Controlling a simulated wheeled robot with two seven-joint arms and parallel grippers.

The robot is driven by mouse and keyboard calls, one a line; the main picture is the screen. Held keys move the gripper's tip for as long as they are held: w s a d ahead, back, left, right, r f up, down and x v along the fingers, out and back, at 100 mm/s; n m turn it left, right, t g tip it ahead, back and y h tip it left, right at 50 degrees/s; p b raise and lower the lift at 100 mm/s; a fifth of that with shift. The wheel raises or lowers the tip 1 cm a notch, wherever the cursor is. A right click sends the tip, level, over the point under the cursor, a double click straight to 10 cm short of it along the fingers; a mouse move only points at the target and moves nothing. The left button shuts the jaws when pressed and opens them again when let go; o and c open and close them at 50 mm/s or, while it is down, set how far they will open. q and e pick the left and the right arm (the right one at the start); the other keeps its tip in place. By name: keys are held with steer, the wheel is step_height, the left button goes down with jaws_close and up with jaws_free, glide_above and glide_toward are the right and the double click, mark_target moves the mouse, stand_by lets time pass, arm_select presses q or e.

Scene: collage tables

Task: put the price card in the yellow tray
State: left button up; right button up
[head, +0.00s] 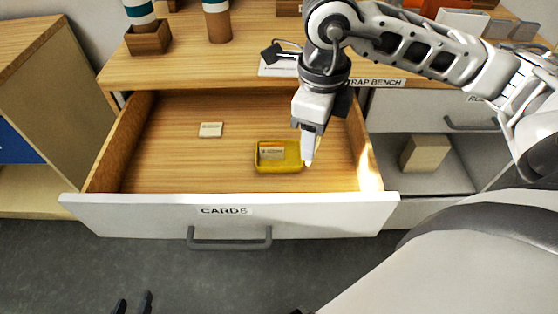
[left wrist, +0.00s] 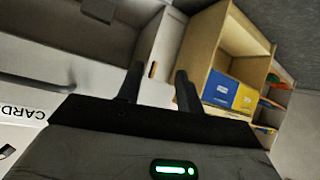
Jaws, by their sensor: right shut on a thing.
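The yellow tray (head: 292,167) lies in the open drawer, right of its middle. A small tan card with a pale label (head: 271,153) is inside it. Another small pale card (head: 211,129) lies flat on the drawer floor to the left. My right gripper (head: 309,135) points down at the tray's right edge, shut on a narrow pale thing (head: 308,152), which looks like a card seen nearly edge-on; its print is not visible. I cannot tell whether it touches the tray. My left gripper (head: 132,303) is open and empty in front of the drawer; its fingers (left wrist: 158,88) show apart in the left wrist view.
The drawer front (head: 130,213) is labelled CARDS. The bench top behind holds a wooden block (head: 149,38) with a cup and a brown cup (head: 217,22). At right, an open grey compartment holds a tan box (head: 424,153). The drawer's left half is mostly free.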

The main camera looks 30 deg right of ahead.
steer(key=s+d+r+m+b, duration=0.1)
steer(key=s+d+m, duration=0.4)
steer(key=m, duration=0.6)
steer(key=m+p, duration=0.2)
glide_toward(286, 153)
steer(key=s, duration=0.1)
steer(key=s+a, duration=0.1)
steer(key=s, duration=0.1)
steer(key=s+a, duration=0.1)
steer(key=shift+s, duration=0.35)
steer(key=shift+w+a+f, duration=0.15)
steer(key=shift+w+f, duration=0.15)
steer(key=shift+f, duration=0.05)
step_height(286, 153, down, 3)
steer(key=shift+w+a+f, duration=0.1)
steer(key=shift+w+f, duration=0.05)
arm_select(q)
steer(key=shift+r, duration=0.2)
arm_select(e)
steer(key=shift+f, duration=0.15)
arm_select(q)
steer(key=shift+f, duration=0.1)
arm_select(e)
steer(key=shift+f, duration=0.1)
